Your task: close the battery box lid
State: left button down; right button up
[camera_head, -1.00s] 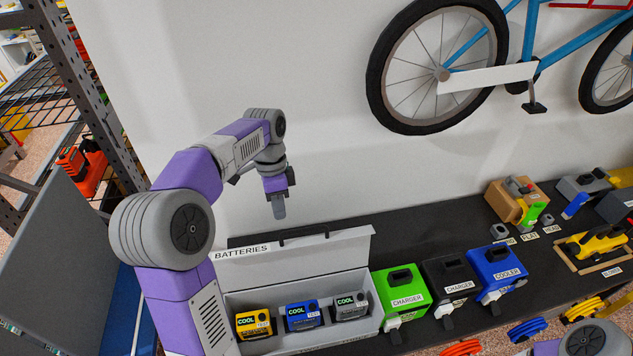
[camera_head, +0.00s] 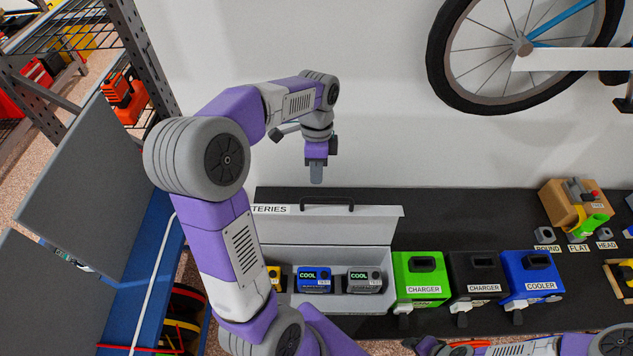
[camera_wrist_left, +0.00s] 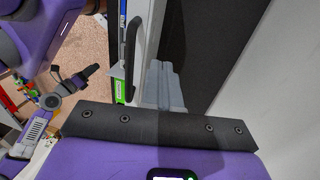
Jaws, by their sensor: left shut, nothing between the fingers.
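The grey battery box (camera_head: 392,262) stands on the dark bench with its lid (camera_head: 350,228) open, raised at the back edge. The lid carries a black handle (camera_head: 327,201) on its top edge and a partly hidden BATTERIES label. Batteries sit inside; my left arm covers the box's left end. My left gripper (camera_head: 317,172) points down, shut and empty, above and behind the lid's top edge, apart from it. In the left wrist view, its closed fingers (camera_wrist_left: 163,85) show beside the lid's handle (camera_wrist_left: 133,50). My right arm shows at the bottom right; its jaws are unclear.
A green charger (camera_head: 420,278), a black charger (camera_head: 476,276) and a blue cooler (camera_head: 532,276) stand right of the box. The wall with a bicycle (camera_head: 525,48) is behind. A grey panel (camera_head: 95,190) stands at the left. Bench is bare behind the chargers.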

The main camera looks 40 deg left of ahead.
pick_arm(q)
jog(key=shift+s+d+f, duration=0.25)
jog(key=shift+s+d, duration=0.2)
jog(key=shift+s, duration=0.05)
jog(key=shift+s+d+f, duration=0.2)
jog(key=shift+s+d, duration=0.2)
jog(key=shift+s, duration=0.05)
jog(key=shift+d, duration=0.1)
